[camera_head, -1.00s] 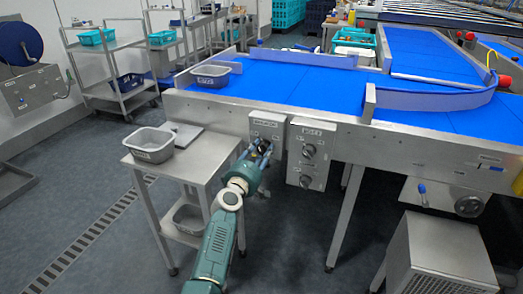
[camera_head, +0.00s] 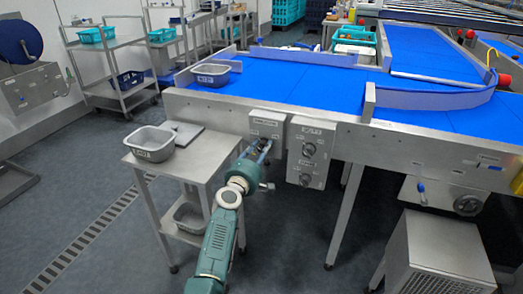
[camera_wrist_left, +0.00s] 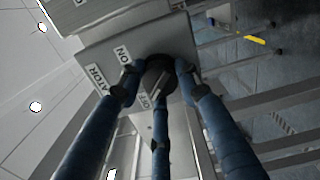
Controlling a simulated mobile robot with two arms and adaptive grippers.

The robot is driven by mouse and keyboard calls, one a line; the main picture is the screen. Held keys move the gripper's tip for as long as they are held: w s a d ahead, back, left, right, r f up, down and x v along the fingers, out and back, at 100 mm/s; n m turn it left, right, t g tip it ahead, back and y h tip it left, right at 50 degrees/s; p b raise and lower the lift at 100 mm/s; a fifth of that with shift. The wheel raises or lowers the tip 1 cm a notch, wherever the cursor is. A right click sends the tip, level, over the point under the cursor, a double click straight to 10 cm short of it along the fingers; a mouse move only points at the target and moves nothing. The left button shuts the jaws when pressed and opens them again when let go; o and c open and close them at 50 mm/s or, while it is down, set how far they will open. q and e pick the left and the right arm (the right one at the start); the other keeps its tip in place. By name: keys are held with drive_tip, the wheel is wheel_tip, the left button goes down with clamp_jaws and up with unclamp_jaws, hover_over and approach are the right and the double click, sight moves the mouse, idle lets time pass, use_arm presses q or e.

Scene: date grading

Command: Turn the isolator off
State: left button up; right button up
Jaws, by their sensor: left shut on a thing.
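The isolator (camera_head: 266,122) is a grey box on the front of the conveyor frame; in the left wrist view its face (camera_wrist_left: 100,55) carries ON, OFF and a partly hidden label ending in "ATOR". Its dark round knob (camera_wrist_left: 162,72) sits between my fingers, with a light bar on it pointing towards the OFF side; fingers partly cover it, so its exact setting is unclear. My left gripper (camera_head: 263,147) reaches the box from below and in front. In the left wrist view its blue fingers (camera_wrist_left: 157,78) are closed around the knob. My right gripper is not in view.
A second control box (camera_head: 308,152) with knobs is close to the right of the isolator. A steel side table (camera_head: 190,165) with a grey tub (camera_head: 151,145) stands left of my arm. The blue conveyor (camera_head: 300,90) lies above and behind. Open floor is in front.

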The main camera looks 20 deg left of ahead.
use_arm(q)
drive_tip(key=shift+f, duration=0.15)
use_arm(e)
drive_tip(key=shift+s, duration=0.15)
use_arm(q)
drive_tip(key=o, duration=1)
drive_tip(key=shift+o, duration=0.8)
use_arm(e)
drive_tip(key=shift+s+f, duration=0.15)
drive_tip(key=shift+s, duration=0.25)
use_arm(q)
drive_tip(key=s, duration=0.7)
drive_tip(key=shift+s, duration=0.3)
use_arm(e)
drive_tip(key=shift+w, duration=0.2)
